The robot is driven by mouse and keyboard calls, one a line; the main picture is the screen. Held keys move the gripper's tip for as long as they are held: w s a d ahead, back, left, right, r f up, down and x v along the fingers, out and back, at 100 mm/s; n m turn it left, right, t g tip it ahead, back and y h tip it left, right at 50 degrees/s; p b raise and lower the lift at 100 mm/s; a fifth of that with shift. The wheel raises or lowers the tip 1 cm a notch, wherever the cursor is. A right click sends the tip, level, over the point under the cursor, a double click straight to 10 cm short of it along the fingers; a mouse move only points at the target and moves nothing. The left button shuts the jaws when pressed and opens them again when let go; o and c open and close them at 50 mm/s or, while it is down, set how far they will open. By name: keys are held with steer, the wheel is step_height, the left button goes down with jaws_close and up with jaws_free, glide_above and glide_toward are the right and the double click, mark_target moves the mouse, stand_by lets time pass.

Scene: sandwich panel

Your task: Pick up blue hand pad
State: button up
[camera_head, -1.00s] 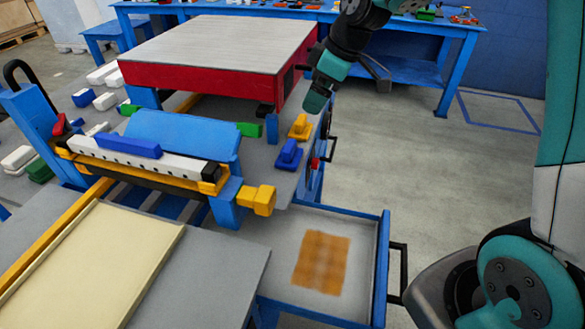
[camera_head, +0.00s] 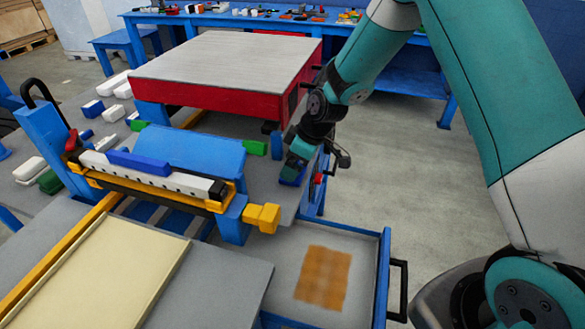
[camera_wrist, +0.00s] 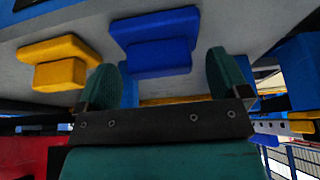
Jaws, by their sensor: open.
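The blue hand pad (camera_wrist: 155,42) shows in the wrist view, a wide blue base with a raised blue grip, lying on the grey table top. My gripper (camera_wrist: 163,78) is open, with one teal finger to either side of the pad's grip in the picture. No contact with the pad is visible. In the head view my gripper (camera_head: 297,165) is low over the table's right edge. It hides most of the blue pad there, and only a bit of blue (camera_head: 291,176) shows beneath it.
A yellow hand pad (camera_wrist: 58,62) lies to the left of the blue one in the wrist view. In the head view, a red box with a grey top (camera_head: 225,62) stands behind my gripper. An open blue drawer (camera_head: 384,265) is in front, with a yellow block (camera_head: 262,217) near it.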

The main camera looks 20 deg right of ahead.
steer(key=shift+w+a+f, duration=0.15)
steer(key=shift+f, duration=0.4)
steer(key=c, duration=1.1)
steer(key=shift+r, duration=0.15)
step_height(320, 180, up, 28)
steer(key=shift+f+b, duration=0.1)
steer(key=shift+b, duration=0.85)
